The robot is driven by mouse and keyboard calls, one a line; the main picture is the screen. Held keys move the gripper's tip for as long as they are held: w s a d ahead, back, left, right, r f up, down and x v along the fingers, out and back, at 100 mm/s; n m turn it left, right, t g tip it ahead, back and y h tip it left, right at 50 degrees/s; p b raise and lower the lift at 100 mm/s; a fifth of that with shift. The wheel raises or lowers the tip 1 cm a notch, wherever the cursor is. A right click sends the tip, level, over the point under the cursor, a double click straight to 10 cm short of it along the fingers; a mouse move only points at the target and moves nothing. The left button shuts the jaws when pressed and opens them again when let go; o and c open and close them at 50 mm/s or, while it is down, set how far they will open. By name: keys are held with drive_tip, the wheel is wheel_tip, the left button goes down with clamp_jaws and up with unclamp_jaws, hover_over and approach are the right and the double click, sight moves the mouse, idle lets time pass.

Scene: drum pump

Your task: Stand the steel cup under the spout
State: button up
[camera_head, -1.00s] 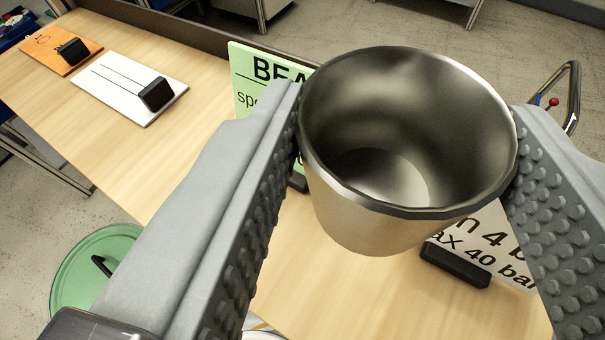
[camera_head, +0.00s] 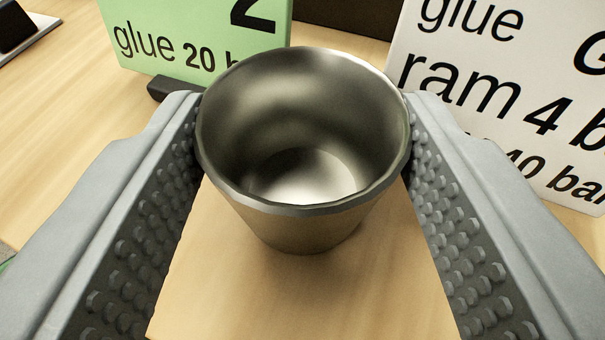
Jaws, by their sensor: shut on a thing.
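The steel cup (camera_head: 300,222) is in the middle of the view, mouth up and empty, with its shiny inside showing. My gripper (camera_head: 303,130) is shut on the cup, one studded grey finger against each side near the rim. The cup is over the wooden table (camera_head: 290,300); I cannot tell whether its base touches the wood. The spout is not in view.
A green sign (camera_head: 190,35) with black lettering stands behind the cup to the left, on a dark foot (camera_head: 172,88). A white sign (camera_head: 500,110) stands close behind to the right. Bare wood lies in front of the cup and at left.

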drive_tip(key=o, duration=1)
drive_tip(key=shift+f, duration=0.1)
drive_tip(key=shift+o, duration=0.2)
drive_tip(key=shift+s+r, duration=0.15)
drive_tip(key=shift+r, duration=0.05)
drive_tip(key=v, duration=1.1)
drive_tip(key=shift+s, duration=0.35)
drive_tip(key=shift+r, duration=0.1)
